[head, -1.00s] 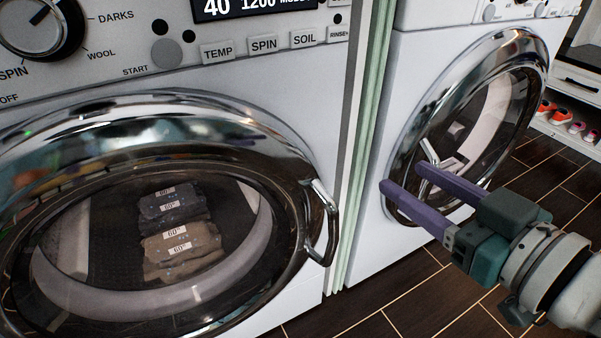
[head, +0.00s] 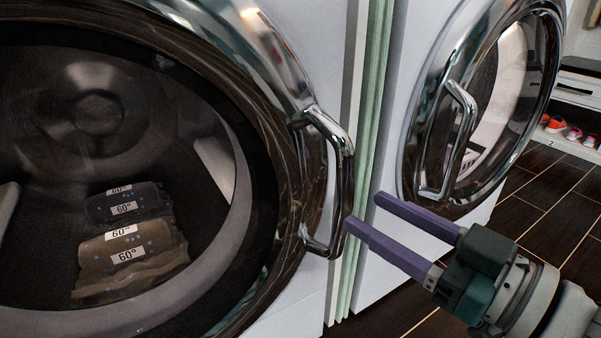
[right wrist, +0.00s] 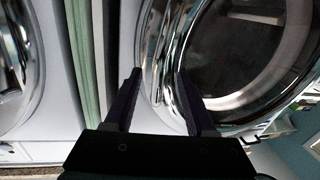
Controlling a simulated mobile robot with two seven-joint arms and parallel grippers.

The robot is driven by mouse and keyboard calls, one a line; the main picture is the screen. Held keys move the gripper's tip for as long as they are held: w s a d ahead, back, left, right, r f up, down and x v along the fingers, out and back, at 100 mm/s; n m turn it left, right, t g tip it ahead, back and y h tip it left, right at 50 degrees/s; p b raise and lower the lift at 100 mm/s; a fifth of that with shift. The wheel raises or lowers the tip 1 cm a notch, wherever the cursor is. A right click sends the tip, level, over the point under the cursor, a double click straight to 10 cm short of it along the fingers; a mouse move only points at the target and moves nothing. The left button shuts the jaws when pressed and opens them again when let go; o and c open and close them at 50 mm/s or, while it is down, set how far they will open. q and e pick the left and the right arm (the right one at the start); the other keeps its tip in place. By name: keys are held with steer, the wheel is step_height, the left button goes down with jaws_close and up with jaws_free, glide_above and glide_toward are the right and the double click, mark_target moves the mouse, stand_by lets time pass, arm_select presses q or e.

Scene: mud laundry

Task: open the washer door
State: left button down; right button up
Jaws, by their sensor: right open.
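The washer is the white machine on the left in the head view. Its round chrome-rimmed door (head: 262,50) is shut, with labelled dark and brown bundles (head: 130,250) behind the glass. A chrome bar handle (head: 342,170) stands upright on the door's right edge. My right gripper (head: 362,210) is open and empty. Its purple fingertips are just right of the handle's lower part in the picture; I cannot tell whether they touch it. My left gripper is not in view.
A second white machine (head: 385,275) with a shut chrome door and handle (head: 462,135) stands to the right, behind my right gripper. A green and grey panel (head: 366,150) separates the machines. Shoes (head: 573,134) sit on a far-right shelf. Dark tiled floor (head: 540,210) is clear.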

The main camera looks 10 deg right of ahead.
mark_target(352, 202)
steer(key=b+x, duration=0.1)
steer(key=x, duration=0.4)
steer(key=shift+w+a+b, duration=0.1)
steer(key=shift+w+b, duration=0.1)
steer(key=shift+b, duration=0.1)
jaws_close()
stand_by(1.1)
